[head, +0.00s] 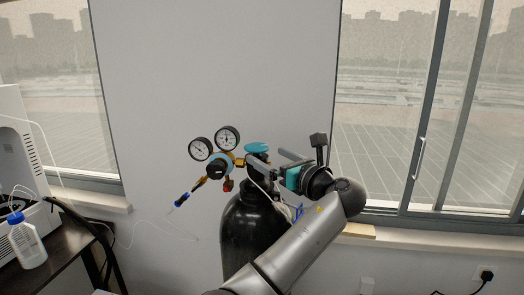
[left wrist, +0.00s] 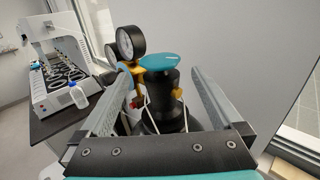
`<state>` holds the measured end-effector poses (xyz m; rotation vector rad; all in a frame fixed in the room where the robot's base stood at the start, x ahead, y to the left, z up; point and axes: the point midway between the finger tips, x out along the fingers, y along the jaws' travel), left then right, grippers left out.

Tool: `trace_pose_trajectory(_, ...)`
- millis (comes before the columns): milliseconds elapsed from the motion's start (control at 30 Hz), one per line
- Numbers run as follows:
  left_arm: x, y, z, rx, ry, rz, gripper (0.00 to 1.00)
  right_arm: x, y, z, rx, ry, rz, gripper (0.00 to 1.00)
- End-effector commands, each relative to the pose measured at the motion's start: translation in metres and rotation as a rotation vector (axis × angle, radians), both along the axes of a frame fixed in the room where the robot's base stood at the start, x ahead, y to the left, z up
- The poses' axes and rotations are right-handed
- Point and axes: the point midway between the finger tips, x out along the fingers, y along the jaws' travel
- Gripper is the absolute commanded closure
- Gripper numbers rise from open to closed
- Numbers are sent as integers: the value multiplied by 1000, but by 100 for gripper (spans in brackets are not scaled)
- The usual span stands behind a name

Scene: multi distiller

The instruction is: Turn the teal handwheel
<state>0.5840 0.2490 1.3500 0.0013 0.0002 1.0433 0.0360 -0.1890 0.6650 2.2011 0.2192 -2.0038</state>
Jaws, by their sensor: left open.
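The teal handwheel (head: 258,148) is a flat disc on top of the valve of a black gas cylinder (head: 250,225). In the left wrist view the handwheel (left wrist: 146,61) shows ahead, mostly between the two finger tips. My left gripper (head: 268,160) comes from the right at about the handwheel's height. In the left wrist view its grey fingers (left wrist: 163,70) are spread wide, with nothing held. I cannot tell whether either finger touches the valve. My right gripper is not in view.
Two pressure gauges (head: 213,143) and a brass regulator stand just left of the handwheel. A dark table (head: 62,245) with a white bottle (head: 27,243) and a white machine (head: 15,130) is at the left. A wall and windows lie behind.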

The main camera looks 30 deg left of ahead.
Motion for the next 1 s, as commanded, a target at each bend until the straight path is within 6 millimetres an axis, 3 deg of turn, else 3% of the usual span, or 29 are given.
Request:
trace_pose_trajectory(100, 10, 18, 1, 1, -1, 2, 0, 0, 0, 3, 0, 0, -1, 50)
trace_pose_trajectory(300, 19, 33, 0, -1, -1, 1, 0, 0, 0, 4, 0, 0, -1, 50)
trace_pose_trajectory(633, 20, 35, 0, -2, -1, 0, 1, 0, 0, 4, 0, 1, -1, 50)
trace_pose_trajectory(1000, 20, 34, 0, -1, 0, 0, 43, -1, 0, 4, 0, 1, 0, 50)
